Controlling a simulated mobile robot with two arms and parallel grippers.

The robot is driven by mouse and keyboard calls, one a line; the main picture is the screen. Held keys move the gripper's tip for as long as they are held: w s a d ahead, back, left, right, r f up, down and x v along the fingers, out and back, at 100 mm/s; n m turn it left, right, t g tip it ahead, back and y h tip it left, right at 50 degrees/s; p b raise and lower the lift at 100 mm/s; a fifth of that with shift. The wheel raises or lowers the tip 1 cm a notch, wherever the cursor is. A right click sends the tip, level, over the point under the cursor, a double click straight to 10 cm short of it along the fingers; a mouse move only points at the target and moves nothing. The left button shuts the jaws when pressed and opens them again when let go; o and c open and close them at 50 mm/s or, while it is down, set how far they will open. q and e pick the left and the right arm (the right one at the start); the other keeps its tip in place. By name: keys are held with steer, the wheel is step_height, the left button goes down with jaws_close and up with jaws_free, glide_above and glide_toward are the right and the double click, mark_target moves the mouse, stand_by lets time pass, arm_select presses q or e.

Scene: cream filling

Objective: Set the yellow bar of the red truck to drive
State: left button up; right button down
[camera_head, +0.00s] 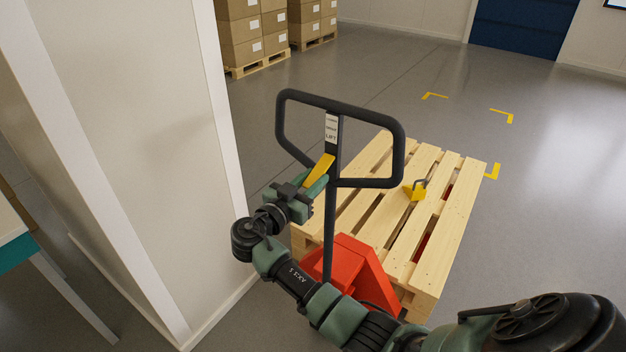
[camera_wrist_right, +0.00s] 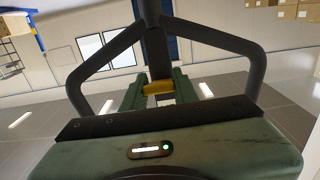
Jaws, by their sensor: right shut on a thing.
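The red truck (camera_head: 347,262) stands with its forks under a wooden pallet (camera_head: 455,235). Its black loop handle (camera_head: 398,150) rises in front of the pallet, with a white label (camera_head: 331,128) on its stem; only LIFT reads clearly. The yellow bar (camera_head: 319,171) sits on the stem below the label, slanting down to the left. My right gripper (camera_head: 312,187) is shut on the yellow bar. In the right wrist view the yellow bar (camera_wrist_right: 158,87) lies between the green fingers, with the handle loop around them. My left gripper is not in view.
A small yellow piece with a dark shackle (camera_head: 416,190) is on the pallet. A white wall edge (camera_head: 222,110) stands close on the left. Stacked boxes (camera_head: 240,35) are at the back. Yellow corner marks (camera_head: 503,114) lie on open grey floor at the right.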

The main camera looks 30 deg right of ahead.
mark_target(320, 168)
steer(key=shift+s+a+r+g+y+p, duration=0.15)
steer(key=shift+r+g+y+p, duration=0.1)
steer(key=shift+r+y+p, duration=0.25)
steer(key=shift+w+a+r+g+y+p, duration=0.15)
steer(key=shift+r+g+y+p, duration=0.1)
steer(key=shift+r+y, duration=0.45)
steer(key=shift+s+r+g+y+p, duration=0.1)
steer(key=shift+r+g+y+p, duration=0.25)
steer(key=shift+y, duration=0.25)
steer(key=shift+f, duration=0.15)
steer(key=c, duration=1.1)
jaws_free()
